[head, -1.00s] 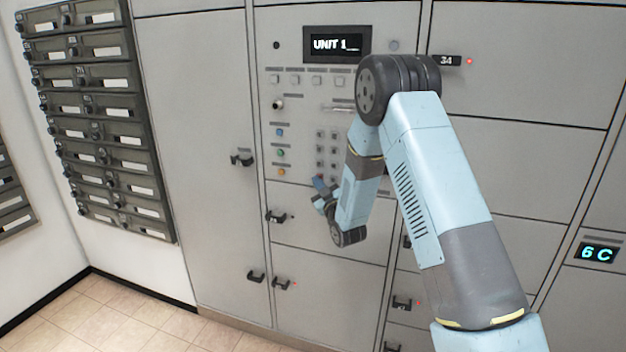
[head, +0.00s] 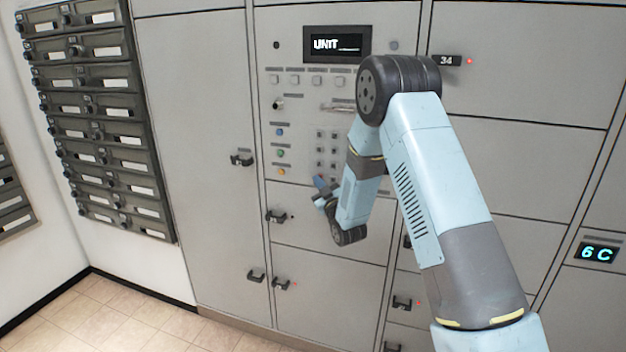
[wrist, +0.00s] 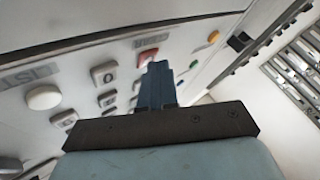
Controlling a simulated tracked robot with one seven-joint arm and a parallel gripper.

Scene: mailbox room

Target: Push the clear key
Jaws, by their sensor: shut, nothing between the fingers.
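The keypad (head: 320,149) is on the locker panel, and its lower part is close to my gripper in the head view. My gripper also shows small in the head view (head: 320,182). The display (head: 337,44) reads "UNIT" followed by a blank line.
Coloured buttons (head: 281,153) run down the panel left of the keypad. In the wrist view a white round button (wrist: 44,97) and a number key (wrist: 104,73) sit left of the fingers. Door handles (head: 277,216) stick out below.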

